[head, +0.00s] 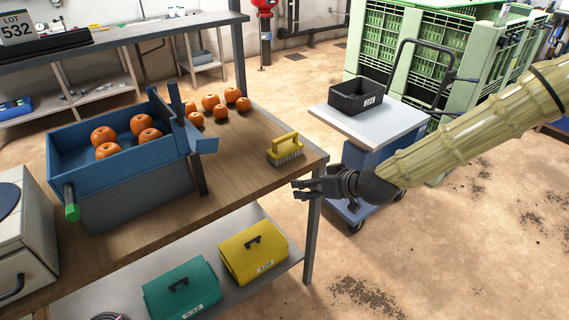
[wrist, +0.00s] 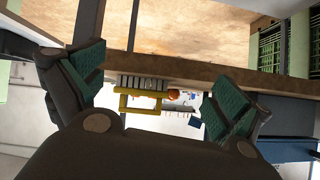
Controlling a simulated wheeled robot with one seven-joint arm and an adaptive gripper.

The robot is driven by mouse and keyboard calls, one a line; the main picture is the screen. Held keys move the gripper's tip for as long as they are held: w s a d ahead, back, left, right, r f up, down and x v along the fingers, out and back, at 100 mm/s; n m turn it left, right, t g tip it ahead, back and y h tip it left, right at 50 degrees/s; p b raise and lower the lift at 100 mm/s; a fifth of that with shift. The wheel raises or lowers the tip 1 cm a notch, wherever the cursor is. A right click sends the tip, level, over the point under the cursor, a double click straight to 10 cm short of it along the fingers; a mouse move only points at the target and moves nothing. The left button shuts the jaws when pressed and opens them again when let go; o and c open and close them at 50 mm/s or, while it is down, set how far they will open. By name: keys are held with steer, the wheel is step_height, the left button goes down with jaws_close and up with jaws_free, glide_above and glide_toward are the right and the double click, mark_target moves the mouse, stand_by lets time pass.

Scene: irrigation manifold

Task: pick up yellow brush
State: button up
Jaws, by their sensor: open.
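The yellow brush (head: 285,148) stands on the wooden workbench (head: 245,160) near its right end, bristles down and handle loop up. It also shows in the wrist view (wrist: 142,101), between and beyond my fingers, with dark bristles. My gripper (head: 300,190) is open and empty, just off the bench's front right edge, in front of the brush and apart from it. In the wrist view my gripper (wrist: 150,95) has its two green-padded fingers spread wide.
Several oranges (head: 211,102) lie on the bench behind the brush. A blue sorting bin (head: 75,145) with oranges stands to the left. Yellow (head: 253,252) and green (head: 181,291) boxes sit on the lower shelf. A cart (head: 370,122) with a black crate (head: 359,97) stands right.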

steer(key=n+t+y+b, duration=0.1)
steer(key=n+t+b, duration=0.1)
glide_toward(290, 151)
step_height(290, 151, up, 4)
steer(key=shift+p+x, duration=0.7)
steer(key=shift+x, duration=4.5)
steer(key=shift+f, duration=0.15)
steer(key=shift+d, duration=0.1)
steer(key=c, duration=1)
